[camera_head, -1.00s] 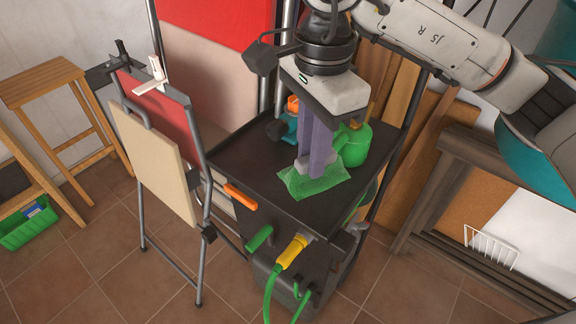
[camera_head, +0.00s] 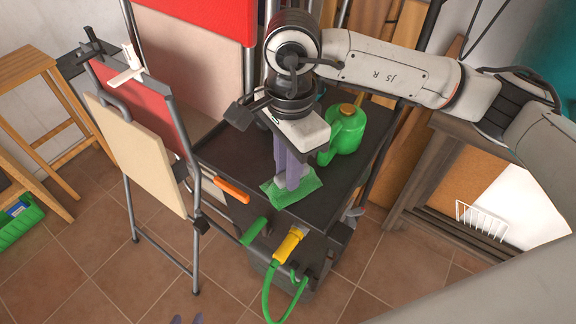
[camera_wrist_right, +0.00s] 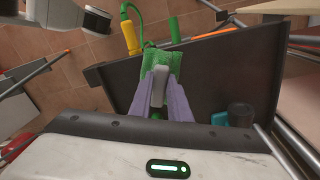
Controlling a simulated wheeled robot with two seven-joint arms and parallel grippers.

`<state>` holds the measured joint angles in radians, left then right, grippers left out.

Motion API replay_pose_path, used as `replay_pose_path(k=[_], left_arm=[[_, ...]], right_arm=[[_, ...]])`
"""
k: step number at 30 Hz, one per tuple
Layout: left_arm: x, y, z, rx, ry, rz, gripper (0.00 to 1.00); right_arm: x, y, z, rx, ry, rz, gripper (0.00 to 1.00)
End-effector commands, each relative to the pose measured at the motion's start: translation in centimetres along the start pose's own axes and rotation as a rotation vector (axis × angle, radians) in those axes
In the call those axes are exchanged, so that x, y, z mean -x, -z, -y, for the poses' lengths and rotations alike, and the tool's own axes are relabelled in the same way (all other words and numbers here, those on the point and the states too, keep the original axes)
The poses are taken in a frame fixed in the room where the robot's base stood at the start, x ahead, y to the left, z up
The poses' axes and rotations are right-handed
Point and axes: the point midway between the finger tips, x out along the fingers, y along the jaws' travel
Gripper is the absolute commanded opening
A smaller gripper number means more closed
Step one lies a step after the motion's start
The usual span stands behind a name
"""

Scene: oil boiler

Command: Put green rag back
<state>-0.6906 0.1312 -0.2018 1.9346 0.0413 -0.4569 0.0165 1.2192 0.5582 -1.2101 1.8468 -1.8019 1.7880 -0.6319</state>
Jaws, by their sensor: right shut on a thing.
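The green rag (camera_head: 306,190) lies spread near the front corner of the black cart top (camera_head: 230,158). My right gripper (camera_head: 287,184) points down onto its middle, shut on the cloth. In the right wrist view the rag (camera_wrist_right: 150,60) shows beyond the fingertips (camera_wrist_right: 158,90), near the cart's edge. The fingers hide part of the cloth, and I cannot tell whether it is lifted off the cart top.
A green watering can (camera_head: 345,132) stands on the cart behind the gripper. A yellow hose connector (camera_head: 288,245) and an orange handle (camera_head: 231,190) are at the cart's front. A folding frame with a beige panel (camera_head: 135,150) stands left. The cart top left of the rag is clear.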

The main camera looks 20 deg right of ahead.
Motion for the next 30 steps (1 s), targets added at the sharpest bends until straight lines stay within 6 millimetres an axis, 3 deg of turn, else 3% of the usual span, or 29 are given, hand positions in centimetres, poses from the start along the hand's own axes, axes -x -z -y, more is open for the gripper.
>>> replay_pose_path(k=[9,10,13,25,30], left_arm=[[-0.7,0.3,0.4,-0.004,0.005,-0.012,0.31],[-0.5,0.4,0.4,-0.004,0.005,-0.011,0.31],[-0.4,0.4,0.4,-0.004,0.006,-0.01,0.31],[0.0,0.5,0.3,-0.002,0.005,-0.008,0.31],[-0.2,0.1,0.3,-0.003,0.004,-0.007,0.31]], right_arm=[[-0.5,0.0,0.1,0.0,0.002,0.0,0.0],[-0.2,0.0,0.1,0.0,0.002,0.0,0.22],[-0.2,0.0,0.1,0.0,0.001,0.0,0.35],[0.5,0.0,0.1,0.0,0.003,0.0,0.35],[3.6,0.0,0.2,0.0,0.007,0.0,0.35]])
